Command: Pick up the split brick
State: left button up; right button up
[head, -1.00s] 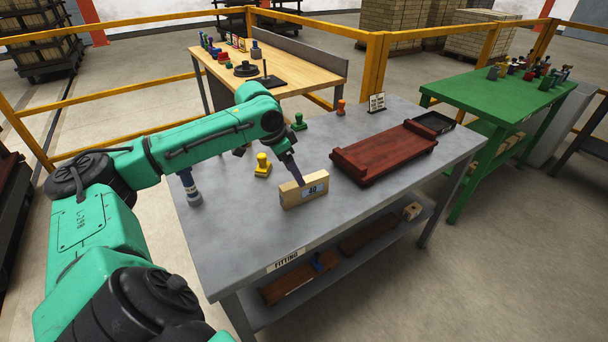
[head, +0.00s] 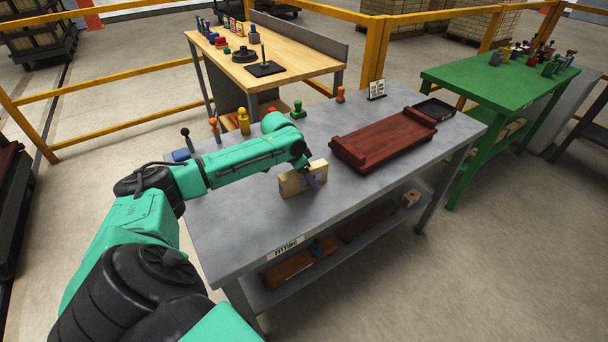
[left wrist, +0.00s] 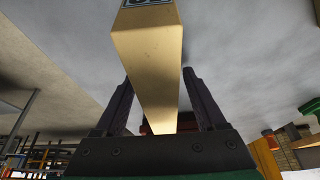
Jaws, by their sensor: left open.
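The tan split brick (head: 290,184) stands on edge on the grey fitting table (head: 231,232), with part of a blue-and-white label showing. My left gripper (head: 314,180) is low at the brick's right end and hides part of its face and label. In the left wrist view, the brick (left wrist: 150,58) runs between the two dark fingers of my left gripper (left wrist: 158,90). The jaws are open, with a gap visible on each side of the brick. My right gripper is in neither view.
A dark red wooden mould (head: 385,146) and a black tray (head: 434,110) lie right of the brick. A green stamp (head: 298,110), an orange stamp (head: 340,95) and a small sign (head: 377,90) stand behind. The table front right is clear.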

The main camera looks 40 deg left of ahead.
pick_arm(q)
grip_shut()
jog(key=shift+r, duration=0.1)
